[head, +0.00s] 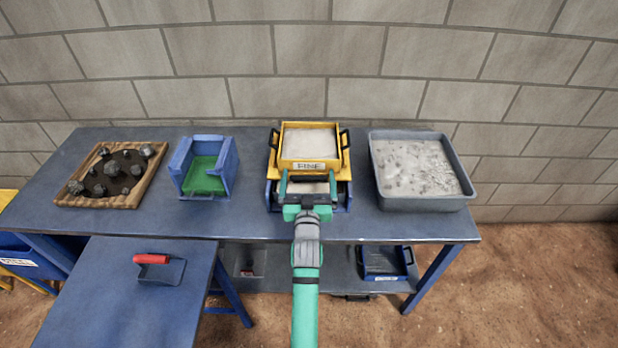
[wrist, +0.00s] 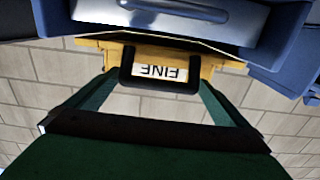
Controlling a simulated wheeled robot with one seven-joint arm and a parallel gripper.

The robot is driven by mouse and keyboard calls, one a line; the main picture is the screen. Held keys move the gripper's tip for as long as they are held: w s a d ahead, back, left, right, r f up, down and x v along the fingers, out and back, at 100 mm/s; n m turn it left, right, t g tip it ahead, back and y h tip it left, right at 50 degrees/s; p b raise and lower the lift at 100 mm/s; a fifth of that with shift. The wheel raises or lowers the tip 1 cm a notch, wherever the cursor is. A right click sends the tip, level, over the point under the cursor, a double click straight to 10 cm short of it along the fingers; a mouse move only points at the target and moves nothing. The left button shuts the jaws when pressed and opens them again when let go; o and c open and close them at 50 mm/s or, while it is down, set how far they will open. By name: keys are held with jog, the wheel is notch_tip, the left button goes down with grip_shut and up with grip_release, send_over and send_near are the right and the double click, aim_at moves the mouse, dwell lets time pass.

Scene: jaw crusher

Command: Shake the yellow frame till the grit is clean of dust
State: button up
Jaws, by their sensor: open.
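The yellow frame (head: 309,148), labelled FINE, sits on top of a blue frame or tray (head: 342,197) on the blue bench. Pale grey material (head: 310,138) fills the yellow frame; I cannot tell grit from dust in it. My gripper (head: 308,188) is at the front of the stack, below the FINE label. In the wrist view, the open fingers (wrist: 165,88) stand on either side of a dark handle (wrist: 165,85) in front of the label, and the picture is upside down. Whether the fingers touch the handle I cannot tell.
A grey tray (head: 422,203) of pale gravel stands right of the stack. A blue bin with green inside (head: 204,172) and a wooden tray of dark rocks (head: 84,200) are to the left. A red-handled scoop (head: 152,259) lies on the nearer table. A block wall (head: 300,60) closes the back.

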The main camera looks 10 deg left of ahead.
jog(key=s+d, duration=0.1)
jog(key=s, duration=0.9)
jog(key=shift+s+d, duration=0.2)
jog(key=shift+d, duration=0.1)
jog(key=shift+d, duration=0.1)
jog(key=shift+w, duration=0.1)
jog(key=w, duration=0.3)
jog(key=w+a, duration=0.1)
jog(key=w, duration=0.6)
jog(key=shift+w+a, duration=0.25)
jog(key=shift+a, duration=0.15)
